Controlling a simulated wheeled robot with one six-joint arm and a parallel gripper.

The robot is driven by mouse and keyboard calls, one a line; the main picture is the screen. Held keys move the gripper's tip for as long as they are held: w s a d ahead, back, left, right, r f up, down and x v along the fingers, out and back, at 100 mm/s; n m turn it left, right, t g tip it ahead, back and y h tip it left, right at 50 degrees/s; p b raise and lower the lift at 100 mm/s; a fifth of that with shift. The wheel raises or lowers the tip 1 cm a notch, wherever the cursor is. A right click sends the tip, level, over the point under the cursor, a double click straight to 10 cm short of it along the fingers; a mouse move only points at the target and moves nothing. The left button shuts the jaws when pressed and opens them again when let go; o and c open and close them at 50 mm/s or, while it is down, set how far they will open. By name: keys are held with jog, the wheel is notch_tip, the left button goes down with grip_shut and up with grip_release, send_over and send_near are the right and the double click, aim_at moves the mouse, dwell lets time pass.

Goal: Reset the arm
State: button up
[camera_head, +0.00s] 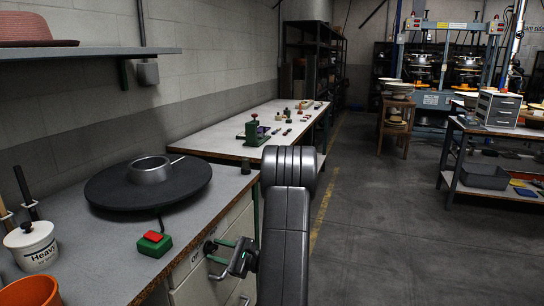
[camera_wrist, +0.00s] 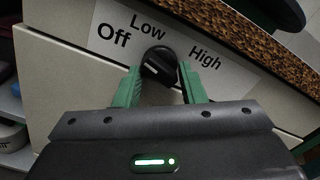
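A black control knob (camera_wrist: 158,65) with a white pointer mark sits on a white label (camera_wrist: 110,20) reading Off, Low and High, on a pale cabinet front. My gripper (camera_wrist: 160,70) is at the knob, with one green finger on each side of it. The fingers look open around the knob, though any gap is very narrow. In the head view my gripper (camera_head: 211,260) is low in front of the cabinet (camera_head: 190,285), below the bench edge. The dark links of my arm stand upright just right of it.
A round black plate with a metal ring (camera_head: 150,172), a red button on a green box (camera_head: 154,240), a white pot (camera_head: 31,246) and an orange pot (camera_head: 30,292) stand on the bench (camera_head: 95,250). A long table (camera_head: 215,140) runs behind.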

jog(key=v, duration=1.3)
jog(key=shift+d, duration=0.25)
jog(key=shift+s+r, duration=0.1)
jog(key=shift+r, duration=0.1)
